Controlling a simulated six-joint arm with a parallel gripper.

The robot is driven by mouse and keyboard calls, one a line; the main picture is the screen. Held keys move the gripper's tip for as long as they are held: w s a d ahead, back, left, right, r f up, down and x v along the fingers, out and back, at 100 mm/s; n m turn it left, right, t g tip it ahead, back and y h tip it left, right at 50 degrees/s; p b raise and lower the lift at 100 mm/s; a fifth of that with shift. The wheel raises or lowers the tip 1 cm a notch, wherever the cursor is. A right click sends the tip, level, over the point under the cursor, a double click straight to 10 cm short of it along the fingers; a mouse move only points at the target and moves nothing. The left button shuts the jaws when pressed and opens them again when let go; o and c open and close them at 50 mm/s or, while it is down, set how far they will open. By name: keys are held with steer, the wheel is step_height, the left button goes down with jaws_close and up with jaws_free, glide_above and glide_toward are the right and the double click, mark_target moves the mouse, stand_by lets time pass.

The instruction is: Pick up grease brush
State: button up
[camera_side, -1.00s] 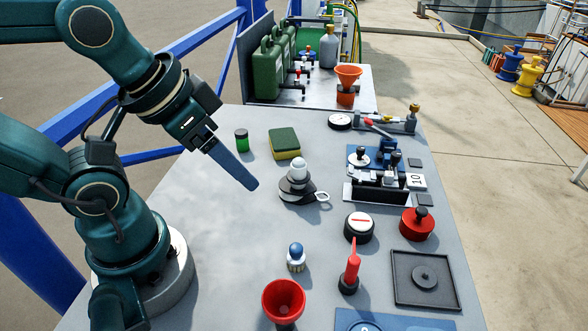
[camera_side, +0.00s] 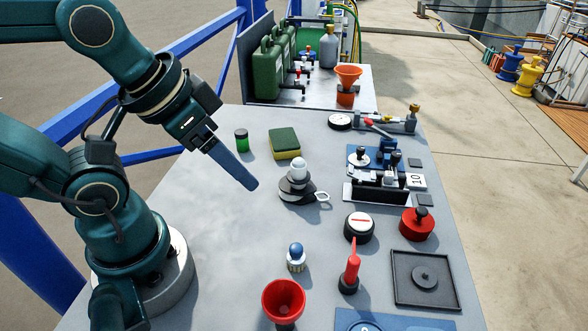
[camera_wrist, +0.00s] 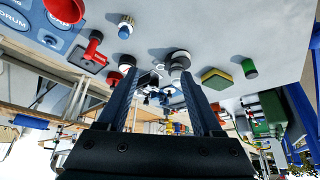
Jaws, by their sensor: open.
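What looks like the grease brush, a small round piece with a blue ball top and a pale ribbed lower part (camera_side: 296,257), stands upright on the grey table. It also shows near the top of the wrist view (camera_wrist: 126,27). My gripper (camera_side: 252,185) hangs tilted above the table, up and left of the brush in the side view and apart from it. In the wrist view my gripper (camera_wrist: 158,72) shows two blue fingers spread apart with nothing held between them.
A stacked grey piece with a white knob (camera_side: 298,180), a sponge (camera_side: 285,143) and a green jar (camera_side: 242,140) stand farther back. The table left of the brush is clear.

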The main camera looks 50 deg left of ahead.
steer(key=shift+c, duration=0.5)
